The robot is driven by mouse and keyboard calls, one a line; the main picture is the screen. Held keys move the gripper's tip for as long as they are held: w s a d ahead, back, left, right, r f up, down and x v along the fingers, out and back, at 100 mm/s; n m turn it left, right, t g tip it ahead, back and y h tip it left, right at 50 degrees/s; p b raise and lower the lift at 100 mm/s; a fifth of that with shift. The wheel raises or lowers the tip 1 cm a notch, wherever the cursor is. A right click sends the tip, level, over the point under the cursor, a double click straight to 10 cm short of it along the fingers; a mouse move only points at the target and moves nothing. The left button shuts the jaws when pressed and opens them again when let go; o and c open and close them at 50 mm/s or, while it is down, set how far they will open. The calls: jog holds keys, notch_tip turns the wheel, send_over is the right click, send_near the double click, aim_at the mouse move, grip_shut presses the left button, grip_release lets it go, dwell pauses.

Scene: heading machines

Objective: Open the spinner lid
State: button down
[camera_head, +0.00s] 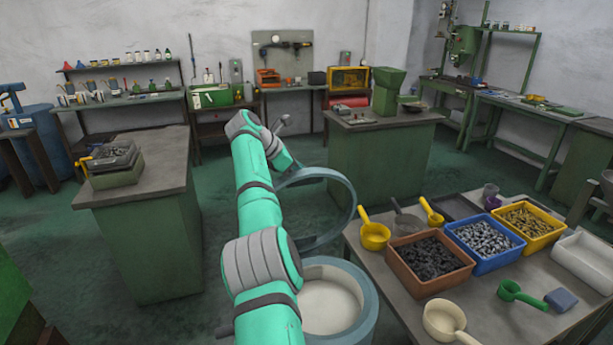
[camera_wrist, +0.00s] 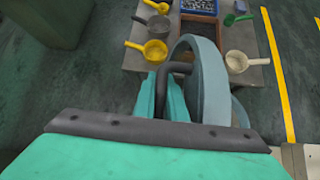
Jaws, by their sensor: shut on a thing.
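The spinner (camera_head: 367,314) is a round blue-grey tub with a pale inside, at the bottom centre of the head view. Its blue-grey round lid (camera_head: 351,205) is raised and steeply tilted above the tub's far side, so the tub's mouth shows open. In the wrist view the lid (camera_wrist: 208,75) appears nearly edge-on, with a dark bar handle (camera_wrist: 180,67) on its left side. My gripper (camera_wrist: 163,92) has its teal fingers shut on this handle. The fingertips are partly hidden by the handle and the wrist. In the head view my arm covers the tub's left side.
A table right of the tub holds scoops, a brown bin (camera_head: 430,288), a blue bin (camera_head: 487,267) and a yellow bin (camera_head: 540,240). A green cabinet (camera_head: 150,250) stands left, another (camera_head: 380,160) behind. Open green floor lies between them.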

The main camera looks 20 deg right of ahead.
jog(key=shift+d+f, duration=0.15)
jog(key=shift+d, duration=0.2)
jog(key=c, duration=2.1)
grip_release()
jog(key=shift+w, duration=0.15)
jog(key=v, duration=1)
jog(key=shift+a, duration=0.15)
jog(key=shift+a+r, duration=0.3)
jog(key=shift+r, duration=0.05)
